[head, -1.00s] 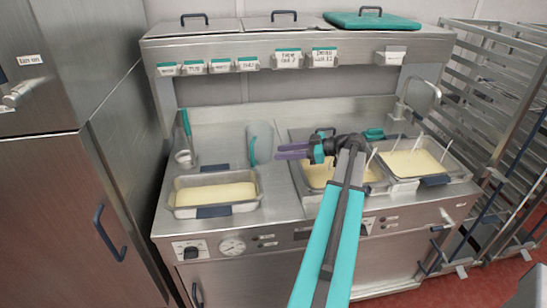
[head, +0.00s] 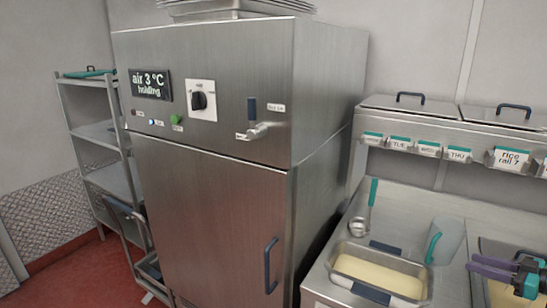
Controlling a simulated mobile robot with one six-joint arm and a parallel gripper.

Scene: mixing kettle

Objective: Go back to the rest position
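My gripper (head: 490,268) shows at the lower right edge of the head view, above the right part of the steel counter. Its two purple fingers point left and stand apart, with nothing seen between them. The rest of my arm is cut off by the frame edge. A pan of pale yellow contents (head: 378,276) sits in the counter to the left of the gripper. A ladle (head: 371,205) with a teal handle and a clear jug (head: 446,240) with a teal handle stand behind the pan.
A tall steel cabinet (head: 225,210) with a control panel, reading "air 3 °C holding", fills the middle. A shelf rack (head: 108,165) stands at the left over red floor. A labelled overshelf (head: 400,125) with lidded bins runs above the counter.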

